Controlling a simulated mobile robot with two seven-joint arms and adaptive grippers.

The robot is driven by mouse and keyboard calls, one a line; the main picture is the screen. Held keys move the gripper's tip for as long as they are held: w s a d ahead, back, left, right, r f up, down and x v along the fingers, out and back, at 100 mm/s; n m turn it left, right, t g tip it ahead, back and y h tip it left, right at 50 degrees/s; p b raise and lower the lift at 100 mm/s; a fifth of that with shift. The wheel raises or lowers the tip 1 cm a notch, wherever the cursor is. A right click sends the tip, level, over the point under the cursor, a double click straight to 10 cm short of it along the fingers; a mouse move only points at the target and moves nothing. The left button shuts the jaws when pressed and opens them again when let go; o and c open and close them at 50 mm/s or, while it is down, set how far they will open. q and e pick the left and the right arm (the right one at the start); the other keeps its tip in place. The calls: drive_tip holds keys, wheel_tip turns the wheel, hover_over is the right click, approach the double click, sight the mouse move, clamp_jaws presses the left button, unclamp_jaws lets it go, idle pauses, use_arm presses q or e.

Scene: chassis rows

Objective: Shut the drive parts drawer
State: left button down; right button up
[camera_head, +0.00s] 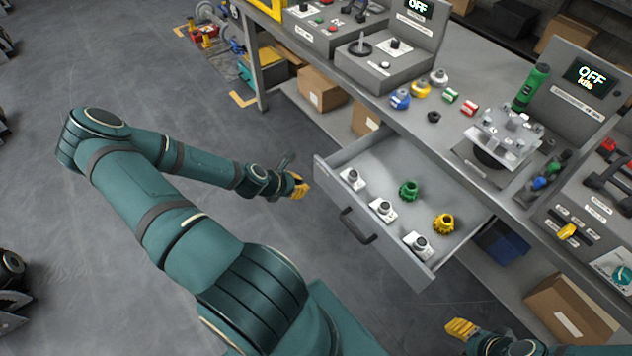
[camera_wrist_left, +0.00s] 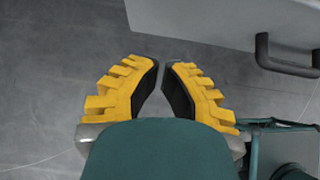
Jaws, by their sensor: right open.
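The grey drawer (camera_head: 385,250) is pulled out from under the workbench. It holds white blocks with dark knobs, a green gear (camera_head: 408,191) and a yellow gear (camera_head: 443,224). Its dark handle (camera_head: 357,226) is on the front face. My left gripper (camera_head: 302,187) is apart from the drawer, left of its front's far end. In the left wrist view its yellow fingers (camera_wrist_left: 161,68) have tips close together with nothing between them, and the handle (camera_wrist_left: 285,62) is at upper right. My right gripper (camera_head: 457,327) is open, below the drawer's near end in the picture.
The workbench top (camera_head: 470,55) carries coloured parts, a green bottle (camera_head: 531,88), a metal fixture (camera_head: 505,135) and control panels reading OFF. Cardboard boxes (camera_head: 320,88) and a blue bin (camera_head: 503,243) are under it. The floor (camera_head: 260,120) before the drawer is clear.

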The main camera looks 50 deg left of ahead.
sight(322, 180)
use_arm(q)
drive_tip(key=w, duration=0.1)
drive_tip(key=w+f, duration=0.1)
drive_tip(key=w, duration=0.1)
drive_tip(key=w+f+b, duration=0.1)
drive_tip(key=w, duration=0.1)
drive_tip(key=shift+w+d, duration=0.2)
drive_tip(key=shift+d, duration=0.05)
drive_tip(key=shift+w, duration=0.3)
use_arm(e)
drive_tip(key=shift+w+f, duration=0.15)
drive_tip(key=shift+f, duration=0.65)
use_arm(q)
drive_tip(key=shift+w, duration=0.1)
